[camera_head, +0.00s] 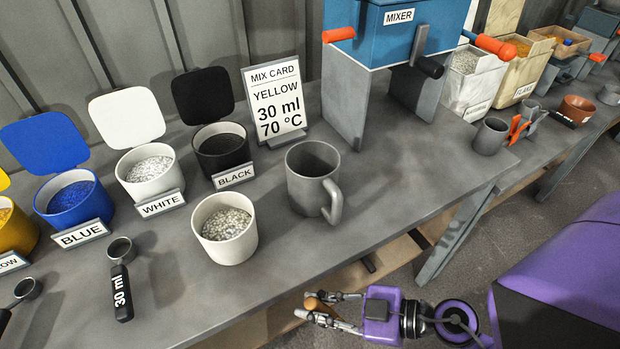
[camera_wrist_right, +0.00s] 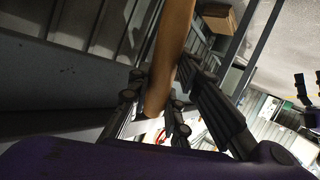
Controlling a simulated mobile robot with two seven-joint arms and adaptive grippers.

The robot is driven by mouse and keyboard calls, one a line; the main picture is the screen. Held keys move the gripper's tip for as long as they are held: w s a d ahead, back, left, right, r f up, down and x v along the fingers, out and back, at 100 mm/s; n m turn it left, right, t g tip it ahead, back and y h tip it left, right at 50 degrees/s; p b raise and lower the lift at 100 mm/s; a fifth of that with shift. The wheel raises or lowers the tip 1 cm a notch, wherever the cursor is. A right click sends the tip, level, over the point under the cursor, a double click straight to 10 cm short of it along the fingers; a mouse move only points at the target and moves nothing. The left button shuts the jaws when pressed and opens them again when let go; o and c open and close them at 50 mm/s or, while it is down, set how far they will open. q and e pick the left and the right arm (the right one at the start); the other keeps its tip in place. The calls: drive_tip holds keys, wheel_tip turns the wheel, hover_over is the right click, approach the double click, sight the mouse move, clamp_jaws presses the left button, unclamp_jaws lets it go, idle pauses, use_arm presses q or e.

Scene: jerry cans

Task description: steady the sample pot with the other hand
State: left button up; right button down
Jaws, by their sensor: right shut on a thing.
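A cream pot (camera_head: 225,230) without a label, filled with speckled grey-white granules, stands upright and open near the bench's front edge; it appears to be the sample pot. No gripper touches it. My right gripper (camera_head: 308,304) is beyond the bench's front edge, right of and nearer than the pot. It is shut on a brown rod (camera_head: 314,303), whose rounded end shows between the fingers. In the right wrist view the brown rod (camera_wrist_right: 169,55) runs up from between the fingers; its far end is cut off by the frame. My left gripper is not in view.
A grey mug (camera_head: 311,178) stands right of the pot. Labelled blue (camera_head: 72,196), white (camera_head: 148,173) and black (camera_head: 221,150) pots stand behind with lids up. A 30 ml scoop (camera_head: 121,285) lies at left. A mix card (camera_head: 275,100) and mixer (camera_head: 395,45) stand at the back.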

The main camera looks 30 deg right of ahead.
drive_tip(key=s+a+n+g+y, duration=0.1)
drive_tip(key=s+n+g+y, duration=0.3)
drive_tip(key=s, duration=0.1)
drive_tip(key=w+a+r+n+g+y, duration=0.15)
drive_tip(key=a+r, duration=0.25)
drive_tip(key=r, duration=0.5)
drive_tip(key=a+r+n+g, duration=0.1)
drive_tip(key=a+r+g, duration=0.25)
drive_tip(key=r, duration=0.45)
drive_tip(key=a+r+n+g+y, duration=0.1)
drive_tip(key=a+r+n, duration=0.1)
drive_tip(key=a+r, duration=0.5)
drive_tip(key=w+d+r+m+t, duration=0.1)
drive_tip(key=w+d+r+m, duration=0.1)
drive_tip(key=w+d+r, duration=0.2)
drive_tip(key=w+d+r+m+t+y, duration=0.1)
drive_tip(key=w+d+r+m+t, duration=0.1)
drive_tip(key=w+r, duration=0.9)
drive_tip(key=w+d, duration=0.1)
drive_tip(key=w, duration=0.2)
drive_tip(key=shift+w+d+t, duration=0.3)
drive_tip(key=shift+w+d, duration=0.1)
